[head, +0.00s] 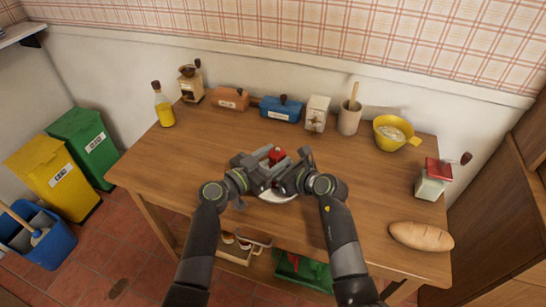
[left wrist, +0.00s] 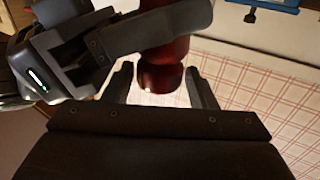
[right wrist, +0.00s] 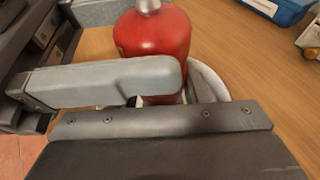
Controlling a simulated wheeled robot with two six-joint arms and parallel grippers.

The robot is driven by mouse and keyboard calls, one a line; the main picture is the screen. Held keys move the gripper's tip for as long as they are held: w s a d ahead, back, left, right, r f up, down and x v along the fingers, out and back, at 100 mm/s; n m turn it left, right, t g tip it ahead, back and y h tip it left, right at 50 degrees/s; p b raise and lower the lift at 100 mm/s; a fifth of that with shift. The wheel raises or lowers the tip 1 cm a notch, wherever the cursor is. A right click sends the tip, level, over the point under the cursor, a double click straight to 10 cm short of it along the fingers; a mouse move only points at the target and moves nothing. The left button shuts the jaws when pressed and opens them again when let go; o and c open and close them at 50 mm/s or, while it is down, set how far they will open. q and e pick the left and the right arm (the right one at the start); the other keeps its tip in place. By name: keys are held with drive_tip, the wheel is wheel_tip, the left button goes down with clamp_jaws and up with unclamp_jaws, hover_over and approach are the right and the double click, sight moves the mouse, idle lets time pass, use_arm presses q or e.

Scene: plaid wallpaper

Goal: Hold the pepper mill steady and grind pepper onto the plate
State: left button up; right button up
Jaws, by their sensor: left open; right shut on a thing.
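The red pepper mill (head: 277,155) stands at the middle of the table, over or beside the white plate (head: 272,197), which is mostly hidden by my grippers. My right gripper (head: 292,168) is shut on the mill's body. The right wrist view shows the mill's red body and silver knob (right wrist: 150,32) behind a grey finger, with the plate's rim (right wrist: 208,82) behind. My left gripper (head: 256,160) is open, and in the left wrist view its fingers (left wrist: 163,85) lie on either side of one end of the mill (left wrist: 165,72), with gaps showing.
A red-topped grinder (head: 433,182) and bread (head: 421,236) are right. The table's left is clear.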

use_arm(q)
drive_tip(key=c, duration=0.7)
drive_tip(key=shift+m+g+h, duration=0.3)
drive_tip(key=shift+g, duration=0.1)
drive_tip(key=m+g+h, duration=0.1)
drive_tip(key=g, duration=0.1)
drive_tip(key=m+g+h, duration=0.2)
drive_tip(key=m+g, duration=0.1)
drive_tip(key=shift+w+a+g, duration=0.2)
drive_tip(key=shift+w+g, duration=0.1)
drive_tip(key=shift+w, duration=0.1)
drive_tip(key=shift+w+f+m+g+h, duration=0.1)
drive_tip(key=shift+m+g+h, duration=0.2)
drive_tip(key=shift+m+g, duration=0.9)
drive_tip(key=shift+w+f+m+g+h, duration=0.1)
drive_tip(key=shift+m+g+h, duration=0.2)
drive_tip(key=shift+m+g, duration=0.85)
drive_tip(key=shift+r+g, duration=0.1)
drive_tip(key=shift+g, duration=1.15)
